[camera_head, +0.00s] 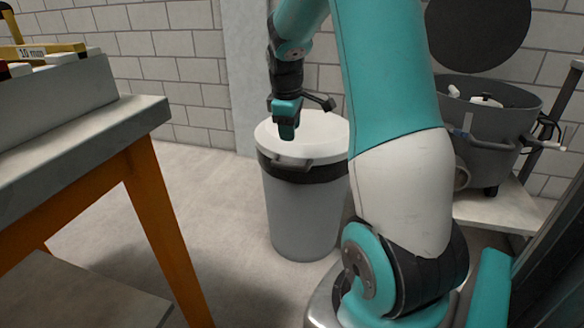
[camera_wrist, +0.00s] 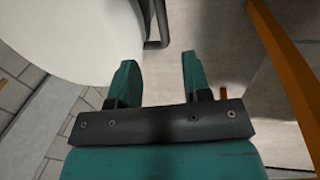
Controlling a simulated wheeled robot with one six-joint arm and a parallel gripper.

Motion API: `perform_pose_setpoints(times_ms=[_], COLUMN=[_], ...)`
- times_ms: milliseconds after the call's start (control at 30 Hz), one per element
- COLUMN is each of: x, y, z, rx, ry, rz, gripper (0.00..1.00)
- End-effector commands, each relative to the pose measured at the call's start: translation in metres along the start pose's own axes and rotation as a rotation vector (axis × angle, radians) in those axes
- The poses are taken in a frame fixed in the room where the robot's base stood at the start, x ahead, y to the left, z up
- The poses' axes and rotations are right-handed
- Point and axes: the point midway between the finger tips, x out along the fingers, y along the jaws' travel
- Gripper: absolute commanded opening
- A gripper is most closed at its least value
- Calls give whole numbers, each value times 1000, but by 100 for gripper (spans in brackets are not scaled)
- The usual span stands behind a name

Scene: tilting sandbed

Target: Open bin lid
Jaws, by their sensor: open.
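A grey bin (camera_head: 301,215) stands on the floor in the head view, left of my arm. Its pale lid (camera_head: 325,128) looks closed on top, with a black band below the rim and a dark handle (camera_head: 291,164) on the near side. My gripper (camera_head: 288,128) is over the lid's near left part in the head view. In the wrist view my gripper (camera_wrist: 158,75) is open, with nothing between its two teal fingers. The white lid (camera_wrist: 75,35) fills the upper left there, and the dark handle (camera_wrist: 158,42) lies just ahead of the fingers, apart from them.
A workbench (camera_head: 85,140) with orange legs stands at the left. A dark tub (camera_head: 490,115) with a raised round lid stands on a platform at the right. A block wall is behind the bin. The floor between bench and bin is clear.

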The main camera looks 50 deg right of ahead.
Motion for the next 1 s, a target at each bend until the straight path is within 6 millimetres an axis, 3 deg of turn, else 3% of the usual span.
perform_pose_setpoints(times_ms=[33,100,433,633,967,1000], x=[19,35,101,117,119,119], y=[-2,-2,-2,-1,-1,-1], z=[0,0,0,0,0,0], rx=[0,0,1,1,0,0], ry=[-2,-1,0,1,2,2], rz=[-4,-3,-2,-2,-1,-1], gripper=[44,44,44,44,44,37])
